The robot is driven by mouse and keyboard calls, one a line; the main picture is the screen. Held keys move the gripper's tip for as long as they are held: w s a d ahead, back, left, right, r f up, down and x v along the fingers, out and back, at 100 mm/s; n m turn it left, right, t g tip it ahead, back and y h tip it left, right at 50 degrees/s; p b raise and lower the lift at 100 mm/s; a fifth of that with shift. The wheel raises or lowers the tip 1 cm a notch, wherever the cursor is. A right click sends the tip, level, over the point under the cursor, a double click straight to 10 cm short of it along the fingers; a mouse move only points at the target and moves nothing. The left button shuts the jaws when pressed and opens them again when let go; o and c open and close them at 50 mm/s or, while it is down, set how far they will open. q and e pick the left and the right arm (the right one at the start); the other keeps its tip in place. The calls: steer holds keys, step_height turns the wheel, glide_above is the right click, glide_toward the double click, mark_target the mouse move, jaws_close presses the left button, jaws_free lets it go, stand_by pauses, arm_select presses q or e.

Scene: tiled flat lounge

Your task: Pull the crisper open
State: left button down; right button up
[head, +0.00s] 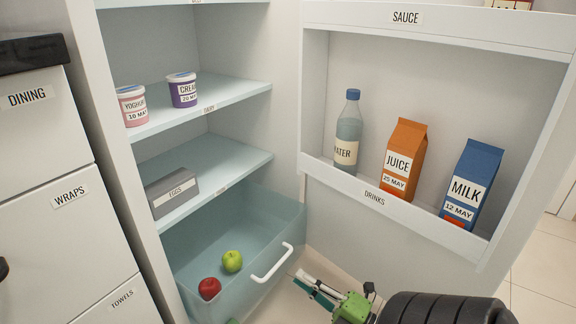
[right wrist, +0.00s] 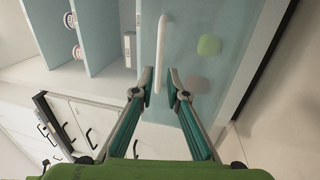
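The crisper (head: 210,262) is a pale blue see-through drawer at the bottom of the fridge, with a white bar handle (head: 271,263) on its front. I cannot tell for sure how far out it stands. A red apple (head: 209,289) and a green apple (head: 232,261) lie in it. My right gripper (head: 303,283) is open and empty, just right of the handle and apart from it in the head view. In the right wrist view the handle (right wrist: 163,45) lies ahead of the open fingertips (right wrist: 161,88), its near end lined up between them.
The fridge door stands open at right, holding a water bottle (head: 348,132), juice carton (head: 404,160) and milk carton (head: 470,187). Shelves above hold yoghurt (head: 132,106), cream (head: 182,90) and an egg box (head: 173,192). Labelled drawers (head: 60,180) stand at left. Tiled floor lies ahead of the crisper.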

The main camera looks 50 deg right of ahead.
steer(key=v, duration=0.3)
steer(key=shift+s, duration=0.35)
steer(key=shift+f, duration=0.1)
